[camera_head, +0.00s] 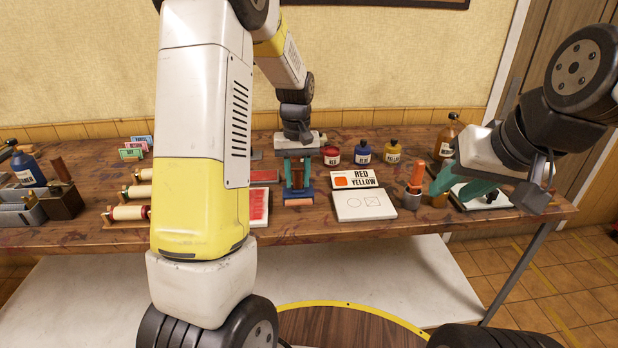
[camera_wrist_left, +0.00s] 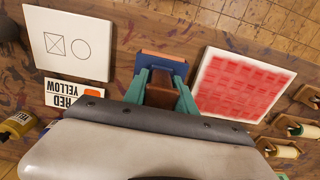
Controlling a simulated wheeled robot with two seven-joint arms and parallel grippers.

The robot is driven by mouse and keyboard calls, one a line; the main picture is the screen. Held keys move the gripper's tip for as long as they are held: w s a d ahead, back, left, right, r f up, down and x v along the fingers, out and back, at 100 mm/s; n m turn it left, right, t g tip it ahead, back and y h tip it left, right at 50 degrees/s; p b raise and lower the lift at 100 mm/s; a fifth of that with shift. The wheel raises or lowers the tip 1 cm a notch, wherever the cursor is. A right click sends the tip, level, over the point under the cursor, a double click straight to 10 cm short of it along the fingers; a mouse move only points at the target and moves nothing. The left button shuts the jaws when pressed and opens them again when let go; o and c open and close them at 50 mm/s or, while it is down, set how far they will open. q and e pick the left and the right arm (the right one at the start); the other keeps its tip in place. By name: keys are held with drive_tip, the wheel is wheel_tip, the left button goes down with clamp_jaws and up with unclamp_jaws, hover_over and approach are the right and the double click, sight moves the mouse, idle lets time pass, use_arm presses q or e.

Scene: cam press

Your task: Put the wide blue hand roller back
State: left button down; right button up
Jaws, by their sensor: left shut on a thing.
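The blue hand roller (camera_head: 299,197) has a wooden handle, a wide blue frame and a pinkish roller along its front edge. My left gripper (camera_head: 298,176) is shut on the handle from above, and the roller is upright over the table between the red slab and the white card. In the left wrist view the blue frame (camera_wrist_left: 163,61) and brown handle (camera_wrist_left: 160,93) show between the teal fingers. I cannot tell whether the roller touches the table. My right gripper (camera_head: 462,183) has its teal fingers apart, empty, at the right end of the table.
A red inked slab (camera_head: 259,207) lies left of the roller, partly behind my left arm. Cream rollers on a rack (camera_head: 130,213) stand farther left. A white printed card (camera_head: 365,206), a RED YELLOW sign (camera_head: 355,179), ink jars (camera_head: 362,152) and an orange-handled tool (camera_head: 416,177) stand right.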

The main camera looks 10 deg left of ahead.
sight(299, 188)
use_arm(q)
drive_tip(key=shift+w+f, duration=0.15)
drive_tip(key=shift+w, duration=0.2)
drive_tip(key=shift+f, duration=1.6)
drive_tip(key=shift+f, duration=0.15)
drive_tip(key=c, duration=1)
unclamp_jaws()
drive_tip(key=shift+s, duration=0.1)
